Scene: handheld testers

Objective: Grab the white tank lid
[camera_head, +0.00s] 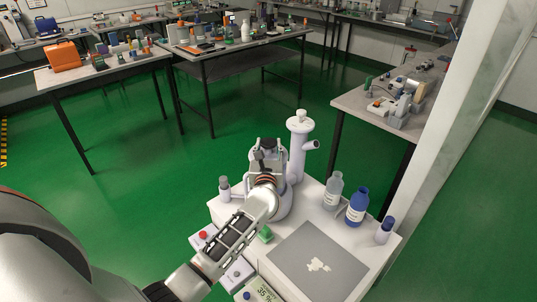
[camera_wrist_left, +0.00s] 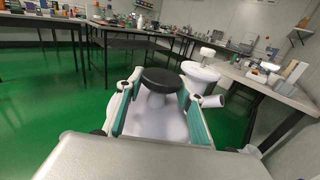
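The white tank (camera_head: 283,208) stands on the white bench at the centre of the head view, partly hidden by my left gripper. Its white lid (camera_wrist_left: 157,128) fills the middle of the left wrist view and carries a black round knob (camera_wrist_left: 165,78) on a pale stem. My left gripper (camera_head: 268,146) is over the lid. In the left wrist view its fingers (camera_wrist_left: 161,88) stand open on either side of the knob and stem. I cannot tell whether either finger touches them. My right gripper is not in view.
A white column with a side spout (camera_head: 299,142) rises close beside the gripper. A white pillar (camera_head: 456,120) stands at right. Cluttered tables are behind.

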